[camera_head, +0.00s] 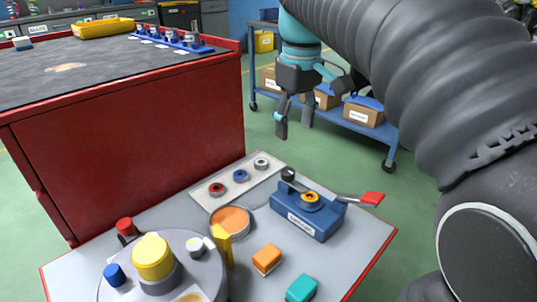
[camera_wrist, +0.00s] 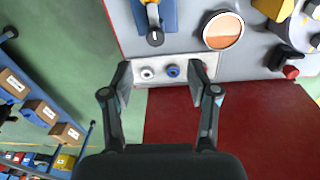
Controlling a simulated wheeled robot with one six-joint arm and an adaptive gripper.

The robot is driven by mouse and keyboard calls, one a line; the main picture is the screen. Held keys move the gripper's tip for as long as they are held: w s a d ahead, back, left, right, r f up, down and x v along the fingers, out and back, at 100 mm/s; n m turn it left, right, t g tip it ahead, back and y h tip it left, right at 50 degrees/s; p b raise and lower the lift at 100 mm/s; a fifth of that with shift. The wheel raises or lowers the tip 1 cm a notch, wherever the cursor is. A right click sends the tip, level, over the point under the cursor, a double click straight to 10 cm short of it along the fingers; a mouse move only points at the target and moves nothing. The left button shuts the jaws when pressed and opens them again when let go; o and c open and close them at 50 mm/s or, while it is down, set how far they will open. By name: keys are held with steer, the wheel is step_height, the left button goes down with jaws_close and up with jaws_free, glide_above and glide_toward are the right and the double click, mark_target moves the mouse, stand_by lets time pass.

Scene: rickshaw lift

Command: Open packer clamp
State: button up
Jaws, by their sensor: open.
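The packer clamp (camera_head: 306,222) is a blue block with a pale label on its front, standing on the grey work surface. A yellow ring (camera_head: 310,199) sits on its top. A metal lever with a red grip (camera_head: 372,198) sticks out to the right, roughly level. My gripper (camera_head: 295,118) hangs open and empty above and behind the clamp, pointing down, apart from it. In the wrist view part of the clamp (camera_wrist: 168,14) shows at the top edge, beyond my open fingers (camera_wrist: 162,78); its red grip is out of that view.
A pale strip with red, blue and white rings (camera_head: 240,176) lies behind the clamp. A round orange-topped dish (camera_head: 232,220), orange block (camera_head: 267,258) and teal block (camera_head: 301,289) are nearby. A red cabinet (camera_head: 130,150) stands left; a blue cart (camera_head: 345,122) stands behind.

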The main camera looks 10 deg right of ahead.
mark_target(288, 171)
steer(key=shift+n+g, duration=0.5)
steer(key=shift+n, duration=0.1)
steer(key=w+f+b, duration=0.1)
steer(key=f, duration=0.3)
steer(key=w+f+b, duration=0.1)
steer(key=f, duration=0.4)
steer(key=w+f+b, duration=0.1)
steer(key=f+b, duration=0.1)
steer(key=f, duration=0.2)
steer(key=shift+w+f, duration=0.1)
steer(key=shift+f, duration=0.05)
jaws_close()
